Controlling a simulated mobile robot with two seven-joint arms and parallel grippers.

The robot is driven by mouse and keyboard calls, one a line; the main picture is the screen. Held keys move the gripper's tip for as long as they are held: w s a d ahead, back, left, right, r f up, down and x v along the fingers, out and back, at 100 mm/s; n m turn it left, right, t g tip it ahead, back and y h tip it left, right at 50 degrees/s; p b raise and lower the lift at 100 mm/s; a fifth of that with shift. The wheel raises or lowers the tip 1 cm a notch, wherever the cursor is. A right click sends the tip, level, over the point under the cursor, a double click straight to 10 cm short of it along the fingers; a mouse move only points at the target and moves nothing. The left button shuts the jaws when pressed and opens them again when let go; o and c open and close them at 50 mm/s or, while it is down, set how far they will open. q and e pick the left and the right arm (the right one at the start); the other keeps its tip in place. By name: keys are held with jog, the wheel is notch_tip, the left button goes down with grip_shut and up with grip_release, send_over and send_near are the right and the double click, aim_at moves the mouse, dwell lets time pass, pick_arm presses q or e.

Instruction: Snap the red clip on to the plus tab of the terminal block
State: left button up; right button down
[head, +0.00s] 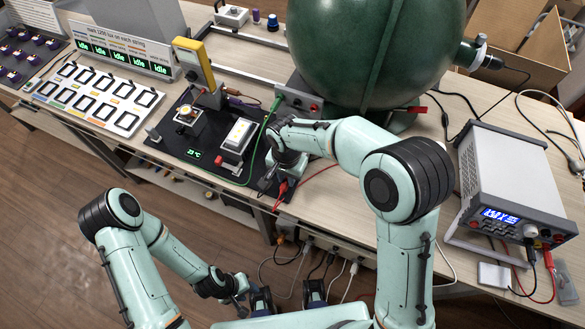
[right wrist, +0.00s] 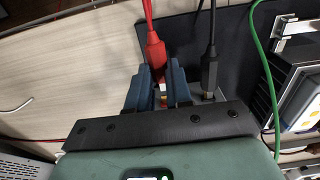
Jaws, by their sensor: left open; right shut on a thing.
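The red clip (right wrist: 155,48), on a red lead, sits between the two blue fingers of my right gripper (right wrist: 158,75) in the right wrist view. The gripper is shut on it. In the head view my right gripper (head: 277,178) is low at the front edge of the black mat, with the red clip (head: 281,190) just below it. A grey piece, perhaps the terminal block (right wrist: 221,96), shows beside the fingers, mostly hidden. I cannot tell whether the red clip touches a tab. My left gripper (head: 287,298) is open and empty, in front of the table.
A black clip (right wrist: 209,66) stands just right of the red one. A green wire (right wrist: 264,70) runs farther right. The black mat (head: 170,146) carries a lit box (head: 238,136) and a yellow meter (head: 196,62). A green sphere (head: 340,45) and power supply (head: 510,180) stand right.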

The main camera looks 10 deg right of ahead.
pick_arm(q)
jog(key=shift+r, duration=0.1)
pick_arm(e)
jog(key=shift+w+d, duration=0.1)
jog(key=shift+w, duration=0.05)
jog(key=shift+w+d+p, duration=0.45)
jog(key=shift+w+d, duration=0.05)
jog(key=shift+w, duration=0.35)
pick_arm(q)
jog(key=shift+w+r, duration=0.25)
jog(key=shift+r, duration=0.15)
pick_arm(e)
jog(key=c, duration=1)
grip_release()
jog(key=shift+o, duration=0.2)
jog(key=shift+r, duration=0.1)
pick_arm(q)
jog(key=shift+w+r+p, duration=0.35)
jog(key=shift+r+p, duration=0.15)
jog(key=shift+r, duration=0.15)
pick_arm(e)
notch_tip(320, 180, up, 13)
